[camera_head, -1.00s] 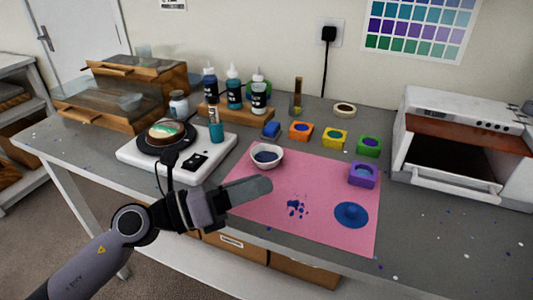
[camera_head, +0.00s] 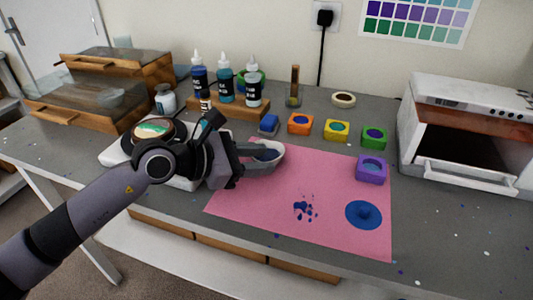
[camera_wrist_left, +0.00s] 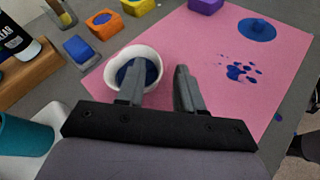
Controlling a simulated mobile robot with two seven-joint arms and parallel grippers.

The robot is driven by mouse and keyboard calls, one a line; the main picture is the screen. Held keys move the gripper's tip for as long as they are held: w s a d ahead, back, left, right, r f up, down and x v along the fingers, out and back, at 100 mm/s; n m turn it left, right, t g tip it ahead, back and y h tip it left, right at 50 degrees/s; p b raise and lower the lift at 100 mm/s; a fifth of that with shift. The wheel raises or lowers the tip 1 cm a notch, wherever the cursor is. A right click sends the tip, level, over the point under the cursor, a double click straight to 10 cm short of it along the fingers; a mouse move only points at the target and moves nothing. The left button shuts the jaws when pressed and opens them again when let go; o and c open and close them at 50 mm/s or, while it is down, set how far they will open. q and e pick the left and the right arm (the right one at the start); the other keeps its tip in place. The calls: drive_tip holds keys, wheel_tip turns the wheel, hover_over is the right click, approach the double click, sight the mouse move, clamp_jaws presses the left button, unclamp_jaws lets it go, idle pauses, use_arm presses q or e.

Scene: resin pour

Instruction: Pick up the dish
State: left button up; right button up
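A small white dish (camera_head: 281,150) with dark blue content sits at the back left of the pink mat (camera_head: 310,175). It also shows in the left wrist view (camera_wrist_left: 152,56). My left gripper (camera_head: 270,160) is at the dish, and its fingers cover part of it. In the left wrist view the left gripper (camera_wrist_left: 158,75) is open. One finger overlaps the inside of the dish and the other is outside, right of its rim. I cannot tell whether either touches it. My right gripper is not in view.
Blue (camera_head: 268,125), orange (camera_head: 300,124), yellow (camera_head: 336,130), green (camera_head: 374,137) and purple (camera_head: 371,169) molds stand behind and right. Bottles stand on a wooden rack (camera_head: 228,108). A white oven (camera_head: 465,110) stands at right. The mat's front has blue splashes (camera_head: 304,208).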

use_arm(q)
drive_tip(key=shift+x, duration=1.15)
clamp_jaws()
drive_tip(key=shift+r, duration=0.15)
